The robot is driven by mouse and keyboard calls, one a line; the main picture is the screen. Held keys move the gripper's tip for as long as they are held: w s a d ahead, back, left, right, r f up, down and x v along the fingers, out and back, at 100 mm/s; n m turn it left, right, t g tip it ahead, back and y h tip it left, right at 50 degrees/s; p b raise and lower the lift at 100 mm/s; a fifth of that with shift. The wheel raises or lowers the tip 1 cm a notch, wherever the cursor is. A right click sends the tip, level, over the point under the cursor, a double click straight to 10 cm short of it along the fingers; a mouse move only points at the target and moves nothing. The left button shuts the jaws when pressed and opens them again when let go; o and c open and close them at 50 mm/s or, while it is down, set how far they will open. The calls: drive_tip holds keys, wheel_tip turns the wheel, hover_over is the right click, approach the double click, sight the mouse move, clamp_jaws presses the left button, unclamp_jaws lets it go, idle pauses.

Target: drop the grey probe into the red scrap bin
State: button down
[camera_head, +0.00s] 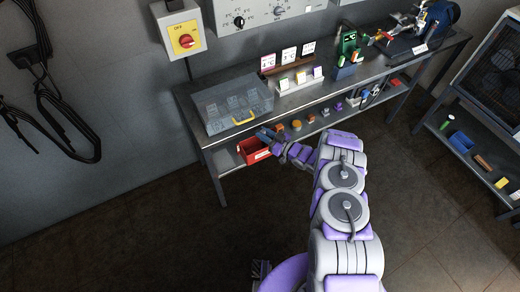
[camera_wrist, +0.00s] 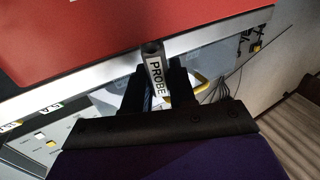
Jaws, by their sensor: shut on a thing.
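The grey probe (camera_wrist: 154,72), with a white PROBE label, is held between the two dark fingers of my gripper (camera_wrist: 155,85) in the wrist view. The red scrap bin (camera_head: 255,152) sits on the lower shelf at the bench's left end in the head view. My gripper (camera_head: 268,134) is close by it, at its upper right; the probe cannot be made out there. A large red surface (camera_wrist: 120,25), seemingly the bin, fills the top of the wrist view just beyond the probe's tip. Whether the probe is over the bin's opening is unclear.
A clear box (camera_head: 232,104) with a yellow handle stands on the bench top above the bin. Several small parts lie on the lower shelf (camera_head: 226,168) to the bin's right. A bench leg (camera_head: 213,178) is left of the bin. The floor in front is clear.

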drive_tip(key=shift+d+r, duration=0.1)
drive_tip(key=shift+d, duration=0.3)
drive_tip(key=c, duration=1.1)
unclamp_jaws()
drive_tip(key=shift+d, duration=0.15)
drive_tip(key=shift+o, duration=1.3)
drive_tip(key=shift+a, duration=0.45)
drive_tip(key=p+v, duration=0.4)
drive_tip(key=v, duration=1.3)
drive_tip(key=shift+d+p, duration=0.15)
drive_tip(key=shift+p, duration=0.25)
drive_tip(key=shift+s, duration=0.1)
